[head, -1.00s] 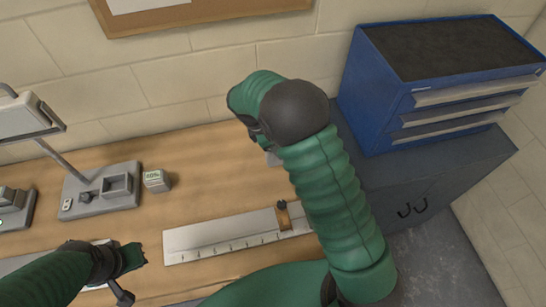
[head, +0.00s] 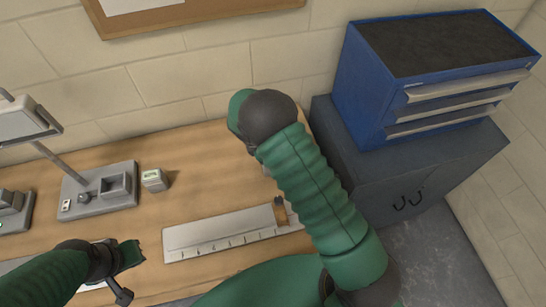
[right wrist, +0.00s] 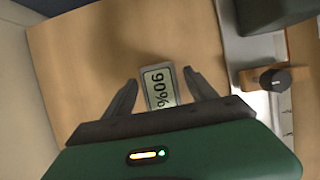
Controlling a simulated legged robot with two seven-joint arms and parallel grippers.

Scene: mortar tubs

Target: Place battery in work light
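The work light stands at the left of the bench in the head view, with its lamp head (head: 25,122) on a thin pole above a grey base (head: 99,190) that has a raised socket. A small grey battery (head: 153,180) with a greenish display stands just right of the base. Another battery (right wrist: 160,88), its display reading 90%, shows in the right wrist view between the fingers of my right gripper (right wrist: 160,80). Those fingers are open, with a gap on each side. My arm hides this battery in the head view. My left gripper (head: 130,272) hangs over the bench front, its fingers unclear.
A steel ruler plate (head: 220,235) with a brown slider (head: 280,212) lies along the bench front. A grey device (head: 14,212) sits at the far left. A blue drawer chest (head: 440,80) stands on a grey cabinet (head: 400,180) at the right.

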